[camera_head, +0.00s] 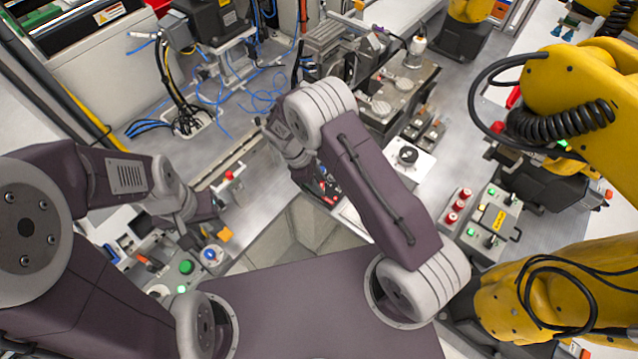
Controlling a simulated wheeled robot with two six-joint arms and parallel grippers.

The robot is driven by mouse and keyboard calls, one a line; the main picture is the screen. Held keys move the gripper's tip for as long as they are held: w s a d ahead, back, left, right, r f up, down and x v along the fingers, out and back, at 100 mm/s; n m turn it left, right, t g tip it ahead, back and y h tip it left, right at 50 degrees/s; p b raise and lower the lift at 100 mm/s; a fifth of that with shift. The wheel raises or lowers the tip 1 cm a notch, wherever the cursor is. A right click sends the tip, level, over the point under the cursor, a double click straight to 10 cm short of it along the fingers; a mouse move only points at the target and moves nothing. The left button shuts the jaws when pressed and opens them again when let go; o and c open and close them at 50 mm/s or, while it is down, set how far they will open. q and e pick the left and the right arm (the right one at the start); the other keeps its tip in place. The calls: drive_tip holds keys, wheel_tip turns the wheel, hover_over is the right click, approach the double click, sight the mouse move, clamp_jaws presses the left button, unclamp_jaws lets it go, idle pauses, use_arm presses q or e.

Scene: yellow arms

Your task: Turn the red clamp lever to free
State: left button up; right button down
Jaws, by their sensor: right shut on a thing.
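My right gripper (318,183) points down in the middle of the head view, below the bent wrist of my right arm. It is shut on a small red part, which I take for the red clamp lever (327,186); the fingers and wrist hide most of it, so its angle cannot be told. My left gripper (198,236) hangs over the control panel at the left, well apart from the lever. Its fingers are dark and small here, and I cannot tell whether they are open.
A panel with a green button (186,267) and a blue knob (210,254) lies below my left gripper. A grey control box (492,222) and red knobs (459,199) stand at the right. Yellow robot arms (575,95) fill the right side. Metal fixtures (405,80) stand behind.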

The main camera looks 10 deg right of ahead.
drive_tip(key=m, duration=0.2)
drive_tip(key=m+g+y+b, duration=0.1)
drive_tip(key=m, duration=0.1)
drive_tip(key=shift+w+d+m, duration=0.1)
drive_tip(key=shift+w+m, duration=0.1)
drive_tip(key=shift+m, duration=0.1)
drive_tip(key=m+g+y+b, duration=0.1)
drive_tip(key=m, duration=0.2)
drive_tip(key=shift+d+m, duration=0.1)
drive_tip(key=shift+m, duration=0.3)
drive_tip(key=m+g+y, duration=0.1)
drive_tip(key=m, duration=0.2)
drive_tip(key=shift+w+d+y, duration=0.1)
drive_tip(key=shift+y, duration=0.2)
drive_tip(key=shift+d+m+y, duration=0.1)
drive_tip(key=shift+m+y, duration=0.5)
drive_tip(key=shift+m, duration=1.3)
drive_tip(key=c, duration=1)
unclamp_jaws()
drive_tip(key=shift+o, duration=0.2)
drive_tip(key=shift+w+r, duration=0.1)
drive_tip(key=b+v, duration=0.2)
drive_tip(key=v, duration=0.7)
